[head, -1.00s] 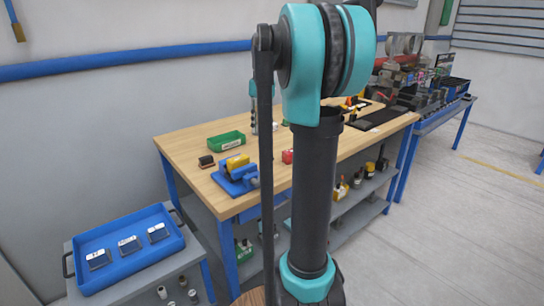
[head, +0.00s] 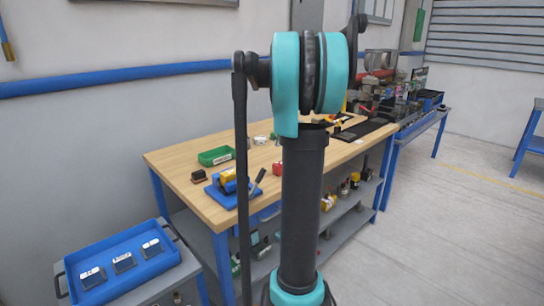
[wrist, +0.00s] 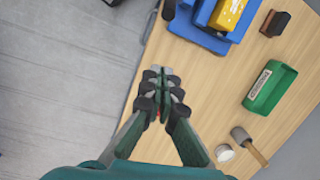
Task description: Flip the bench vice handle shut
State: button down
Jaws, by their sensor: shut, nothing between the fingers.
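The blue bench vice (head: 222,196) stands on the near left corner of the wooden workbench, with a yellow block (head: 228,181) in it. Its dark handle (head: 258,183) sticks up at a slant on the right side of the vice. In the wrist view the vice (wrist: 208,12) is at the top, cut off by the frame edge, and a dark bar beside it may be the handle. My gripper (wrist: 162,72) is shut and empty over the bench edge, below and left of the vice in that view, apart from it. The gripper is hidden in the head view.
A green bin (wrist: 270,86) and a small dark block (wrist: 275,23) stand near the vice. A mallet (wrist: 248,145) and a white round item (wrist: 225,153) lie beyond. A blue tray (head: 120,262) stands at the lower left. The floor right of the bench is clear.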

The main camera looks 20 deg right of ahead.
jog(key=s+a+f, duration=0.2)
jog(key=a+f, duration=0.2)
jog(key=f, duration=0.3)
jog(key=shift+a+f, duration=0.3)
jog(key=shift+a, duration=0.1)
dwell(0.3)
